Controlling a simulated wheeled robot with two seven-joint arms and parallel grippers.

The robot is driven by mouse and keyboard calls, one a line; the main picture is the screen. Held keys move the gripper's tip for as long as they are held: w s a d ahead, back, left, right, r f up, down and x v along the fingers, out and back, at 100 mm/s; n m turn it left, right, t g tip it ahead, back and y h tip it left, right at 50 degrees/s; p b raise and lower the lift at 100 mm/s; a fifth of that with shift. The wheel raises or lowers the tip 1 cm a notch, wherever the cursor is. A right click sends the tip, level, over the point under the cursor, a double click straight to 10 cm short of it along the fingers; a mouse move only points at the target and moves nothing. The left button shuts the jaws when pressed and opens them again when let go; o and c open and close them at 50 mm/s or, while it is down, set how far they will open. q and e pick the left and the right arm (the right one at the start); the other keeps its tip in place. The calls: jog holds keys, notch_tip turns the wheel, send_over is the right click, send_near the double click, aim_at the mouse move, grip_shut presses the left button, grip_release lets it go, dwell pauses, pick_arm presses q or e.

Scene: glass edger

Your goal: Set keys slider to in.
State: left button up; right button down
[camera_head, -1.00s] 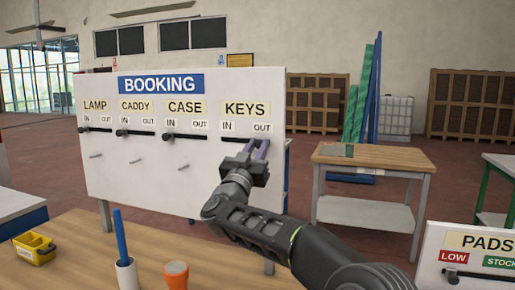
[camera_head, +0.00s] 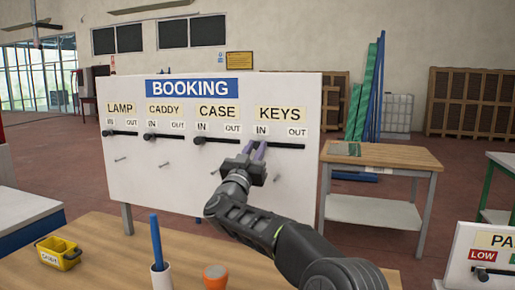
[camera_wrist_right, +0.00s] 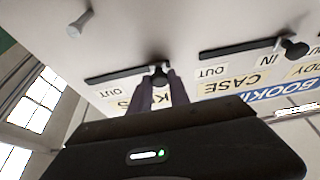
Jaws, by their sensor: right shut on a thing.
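The white BOOKING board (camera_head: 135,185) stands across the middle of the head view. The KEYS slider is the rightmost one, under its KEYS label (camera_head: 282,114). Its dark slot (camera_head: 288,146) runs out to the right, below the OUT label (camera_head: 297,132). My right gripper (camera_head: 257,150) is at the slot's left end, below the IN label (camera_head: 262,131). In the right wrist view its fingers are shut on the dark slider knob (camera_wrist_right: 159,72), at the end of the slot away from OUT. The fingers hide part of the knob. My left gripper is out of view.
The CASE slider (camera_head: 200,140), CADDY slider (camera_head: 150,137) and LAMP slider (camera_head: 109,133) sit left on the board, with pegs below. A cup (camera_head: 160,280), an orange-topped item (camera_head: 215,277) and a yellow caddy (camera_head: 58,253) stand on the front table.

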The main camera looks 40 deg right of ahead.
jog(key=c, duration=1.7)
grip_release()
jog(key=shift+a+r, duration=0.1)
jog(key=shift+a, duration=0.05)
jog(key=o, duration=0.5)
jog(key=shift+w, duration=0.25)
jog(key=shift+c, duration=0.2)
jog(key=shift+s, duration=0.1)
jog(key=shift+s+a+f+b, duration=0.2)
jog(key=shift+a+f+b, duration=0.1)
jog(key=shift+a+f, duration=0.1)
jog(key=b+v, duration=0.2)
jog(key=v, duration=0.4)
jog(key=shift+s+a, duration=0.25)
jog(key=shift+a, duration=0.05)
